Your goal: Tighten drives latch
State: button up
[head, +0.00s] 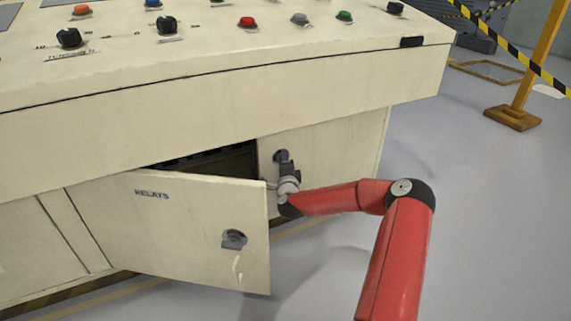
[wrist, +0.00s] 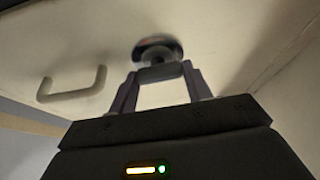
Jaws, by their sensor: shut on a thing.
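A dark round latch (head: 280,155) sits on the right-hand cabinet door (head: 335,150), which appears closed; no drives label is legible on it. The same latch (wrist: 155,48) is at the top middle of the wrist view. My gripper (head: 286,168) is at this latch, beside the free edge of the open relays door. In the wrist view my gripper (wrist: 158,74) has both fingers closed on the latch's grip. The fingertips and grip are dark and blurred, so the grip's exact angle is unclear.
The relays door (head: 190,220) stands ajar left of my gripper, with its own latch (head: 234,239) and pale handle (head: 238,266). A U-shaped handle (wrist: 72,90) shows in the wrist view. The console top (head: 200,65) overhangs the doors. Floor at right is clear before a barrier post (head: 535,65).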

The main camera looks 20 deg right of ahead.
jog(key=shift+d, duration=0.1)
dwell(0.3)
jog(key=o, duration=1)
jog(key=shift+s, duration=0.1)
jog(key=v, duration=0.7)
jog(key=shift+s+p, duration=0.3)
jog(key=shift+s, duration=0.05)
